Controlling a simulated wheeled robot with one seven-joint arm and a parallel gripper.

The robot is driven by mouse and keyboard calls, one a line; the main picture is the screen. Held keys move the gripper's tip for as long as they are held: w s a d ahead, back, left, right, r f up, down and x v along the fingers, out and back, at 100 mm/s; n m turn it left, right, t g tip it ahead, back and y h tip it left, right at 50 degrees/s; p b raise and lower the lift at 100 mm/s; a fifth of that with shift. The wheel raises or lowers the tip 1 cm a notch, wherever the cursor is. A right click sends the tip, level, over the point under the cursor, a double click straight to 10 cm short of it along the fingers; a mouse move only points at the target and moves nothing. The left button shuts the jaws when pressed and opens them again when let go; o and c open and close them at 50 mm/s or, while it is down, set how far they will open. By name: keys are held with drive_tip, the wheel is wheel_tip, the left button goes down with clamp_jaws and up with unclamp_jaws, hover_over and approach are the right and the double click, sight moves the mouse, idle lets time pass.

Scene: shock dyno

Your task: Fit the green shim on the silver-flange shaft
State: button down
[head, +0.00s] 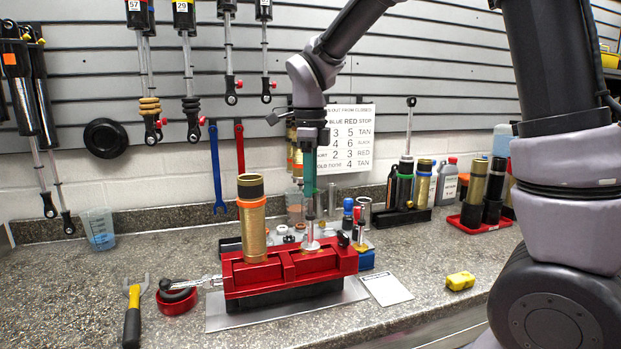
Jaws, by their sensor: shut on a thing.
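My gripper (310,190) points straight down over the red clamp block (290,267), with long teal-green parts at its lower end. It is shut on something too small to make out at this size. I cannot pick out the green shim with certainty. Directly below the gripper, a thin upright shaft with a silver flange (310,246) stands in the right part of the red block. The gripper's lower end is in line with the shaft top; whether they touch I cannot tell.
A gold cylinder (252,215) with an orange ring stands in the block's left part. Small parts and bottles crowd behind it.

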drive_tip(key=shift+f, duration=0.15)
idle(0.5)
drive_tip(key=shift+f, duration=0.45)
drive_tip(key=shift+f, duration=0.2)
idle(0.4)
drive_tip(key=shift+f, duration=0.45)
drive_tip(key=shift+c, duration=1.8)
unclamp_jaws()
